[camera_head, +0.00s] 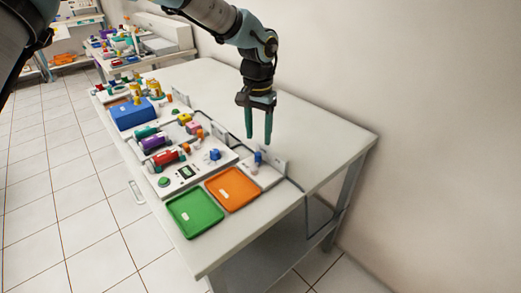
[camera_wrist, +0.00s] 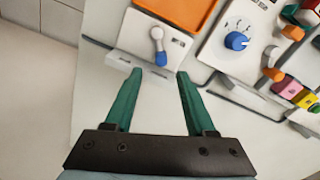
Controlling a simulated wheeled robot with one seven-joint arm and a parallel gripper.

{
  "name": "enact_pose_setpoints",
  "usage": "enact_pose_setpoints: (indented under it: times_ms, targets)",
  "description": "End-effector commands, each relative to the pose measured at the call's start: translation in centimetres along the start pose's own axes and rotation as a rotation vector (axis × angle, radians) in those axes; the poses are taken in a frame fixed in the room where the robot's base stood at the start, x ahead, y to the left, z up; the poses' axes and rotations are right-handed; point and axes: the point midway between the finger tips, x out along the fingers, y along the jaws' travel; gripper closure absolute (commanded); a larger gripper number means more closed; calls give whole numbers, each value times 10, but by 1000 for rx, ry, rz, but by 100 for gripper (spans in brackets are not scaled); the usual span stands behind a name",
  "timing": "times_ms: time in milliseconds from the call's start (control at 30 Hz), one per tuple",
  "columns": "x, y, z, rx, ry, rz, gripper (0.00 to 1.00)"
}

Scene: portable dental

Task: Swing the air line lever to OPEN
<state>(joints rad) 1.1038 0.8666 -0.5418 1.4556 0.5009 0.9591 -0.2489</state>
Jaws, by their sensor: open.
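The air line lever (camera_head: 258,158) has a blue handle and stands on a small white plate behind the orange tray on the bench. In the wrist view the lever (camera_wrist: 160,50) shows a grey pivot and a blue end pointing toward my gripper. My gripper (camera_head: 258,138) is open and points down, above and close to the lever in the head view. In the wrist view my gripper (camera_wrist: 160,72) has its green fingers spread, with the blue end just beyond the gap between the tips. The OPEN marking is too small to read.
An orange tray (camera_head: 232,188) and a green tray (camera_head: 194,212) lie at the near end of the bench. A white panel with a blue knob (camera_head: 215,154) sits beside the lever plate. Several coloured items stand farther left. The bench top toward the wall is clear.

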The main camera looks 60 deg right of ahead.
Motion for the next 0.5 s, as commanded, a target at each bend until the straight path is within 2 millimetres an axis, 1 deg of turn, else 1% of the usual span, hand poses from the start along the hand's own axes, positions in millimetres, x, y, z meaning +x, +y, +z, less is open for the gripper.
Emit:
enact_pose_setpoints:
  times_ms: [100,300,500]
  targets:
    - [22,0,2,0,-6,2,45]
    - [53,0,1,0,-4,1,45]
    - [68,0,1,-1,-1,1,45]
